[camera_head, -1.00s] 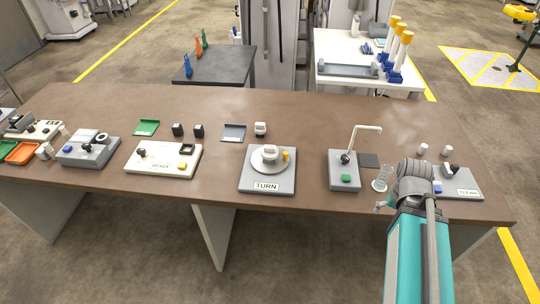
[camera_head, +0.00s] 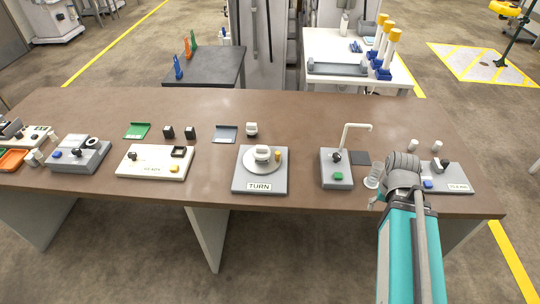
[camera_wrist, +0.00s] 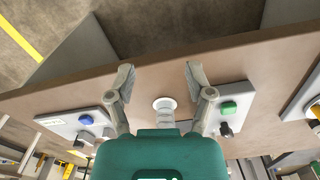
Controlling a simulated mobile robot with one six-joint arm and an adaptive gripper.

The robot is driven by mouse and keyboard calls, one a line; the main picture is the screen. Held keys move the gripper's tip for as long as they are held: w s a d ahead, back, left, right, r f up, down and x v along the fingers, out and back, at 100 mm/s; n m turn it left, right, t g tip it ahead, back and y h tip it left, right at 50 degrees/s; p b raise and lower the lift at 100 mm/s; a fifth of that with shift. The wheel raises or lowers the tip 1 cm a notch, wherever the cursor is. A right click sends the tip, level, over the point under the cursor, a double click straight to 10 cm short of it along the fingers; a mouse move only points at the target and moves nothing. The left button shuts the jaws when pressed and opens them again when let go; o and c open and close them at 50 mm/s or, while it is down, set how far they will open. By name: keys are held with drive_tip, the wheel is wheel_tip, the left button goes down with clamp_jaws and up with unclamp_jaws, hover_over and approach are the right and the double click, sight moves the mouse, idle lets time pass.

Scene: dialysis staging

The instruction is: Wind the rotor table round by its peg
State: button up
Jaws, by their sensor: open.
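The rotor table (camera_head: 246,168) is a round grey disc on a square grey base (camera_head: 244,186) labelled TURN, near the middle of the brown bench.
A clear cup (camera_head: 372,176) stands beside my gripper and also shows in the wrist view (camera_wrist: 164,104). A grey unit with a bent spout (camera_head: 338,172) and green button stands between my arm and the rotor table. The front strip of the brown bench (camera_head: 300,199) is clear.

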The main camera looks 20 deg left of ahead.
drive_tip(key=w+a+n, duration=0.1)
drive_tip(key=w+a, duration=0.1)
drive_tip(key=w+a+r+p, duration=0.1)
drive_tip(key=w+a, duration=0.1)
drive_tip(key=a, duration=0.1)
drive_tip(key=w+a+r+n+p, duration=0.1)
drive_tip(key=w+a, duration=0.1)
drive_tip(key=w, duration=0.1)
drive_tip(key=shift+a+r+n, duration=0.15)
drive_tip(key=shift+r+n, duration=0.05)
drive_tip(key=shift+n, duration=0.1)
drive_tip(key=shift+c, duration=0.4)
wheel_tip(320, 180, up, 6)
drive_tip(key=n+p, duration=0.6)
drive_tip(key=n, duration=0.2)
hover_over(278, 152)
drive_tip(key=shift+s+a+f, duration=0.1)
drive_tip(key=shift+s+f, duration=0.05)
drive_tip(key=shift+f, duration=0.25)
wheel_tip(278, 152, down, 13)
drive_tip(key=b, duration=1.4)
drive_tip(key=shift+f, duration=0.2)
clamp_jaws()
